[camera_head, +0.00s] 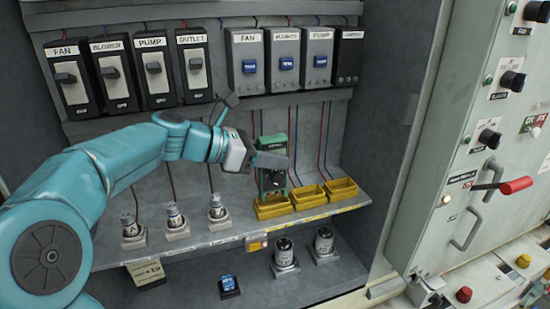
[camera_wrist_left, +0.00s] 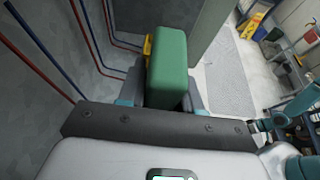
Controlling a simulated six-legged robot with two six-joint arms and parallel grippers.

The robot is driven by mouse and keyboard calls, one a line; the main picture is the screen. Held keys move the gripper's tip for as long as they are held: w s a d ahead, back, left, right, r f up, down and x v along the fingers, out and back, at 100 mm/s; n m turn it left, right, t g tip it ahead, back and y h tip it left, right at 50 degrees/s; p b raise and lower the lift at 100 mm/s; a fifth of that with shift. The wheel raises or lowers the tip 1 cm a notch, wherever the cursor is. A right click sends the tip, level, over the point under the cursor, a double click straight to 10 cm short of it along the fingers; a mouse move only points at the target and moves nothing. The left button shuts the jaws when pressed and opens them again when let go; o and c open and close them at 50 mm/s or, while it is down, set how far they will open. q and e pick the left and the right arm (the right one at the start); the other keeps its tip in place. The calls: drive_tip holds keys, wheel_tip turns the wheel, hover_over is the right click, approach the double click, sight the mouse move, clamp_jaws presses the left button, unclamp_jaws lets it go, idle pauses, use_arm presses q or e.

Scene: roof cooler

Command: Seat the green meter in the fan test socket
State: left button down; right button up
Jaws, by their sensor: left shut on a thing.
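Two more yellow sockets, a middle one (camera_head: 308,199) and a right one (camera_head: 342,189), look empty. Labels on the sockets are too small to read. My right gripper is not in view.
Three silver plugs, one of them here (camera_head: 176,219), stand on the shelf (camera_head: 228,236) to the left. Black and grey switch boxes (camera_head: 250,60) hang above, with red and blue wires behind. A control panel with a red-handled lever (camera_head: 516,186) is at right.

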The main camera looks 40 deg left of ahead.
use_arm(q)
drive_tip(key=shift+w+a+f+b, duration=0.2)
drive_tip(key=shift+a+f+b, duration=0.1)
drive_tip(key=shift+f, duration=0.15)
drive_tip(key=shift+w+a+f+b, duration=0.15)
drive_tip(key=shift+a+f+b, duration=0.1)
drive_tip(key=shift+f, duration=0.45)
drive_tip(key=shift+s+d+f+b, duration=0.15)
drive_tip(key=shift+d+f+b, duration=0.15)
drive_tip(key=shift+d+b, duration=0.15)
drive_tip(key=shift+a+f, duration=0.15)
drive_tip(key=shift+f, duration=0.05)
drive_tip(key=shift+a+f+b, duration=0.2)
drive_tip(key=shift+f+b, duration=0.1)
drive_tip(key=shift+f, duration=0.05)
drive_tip(key=shift+d, duration=0.15)
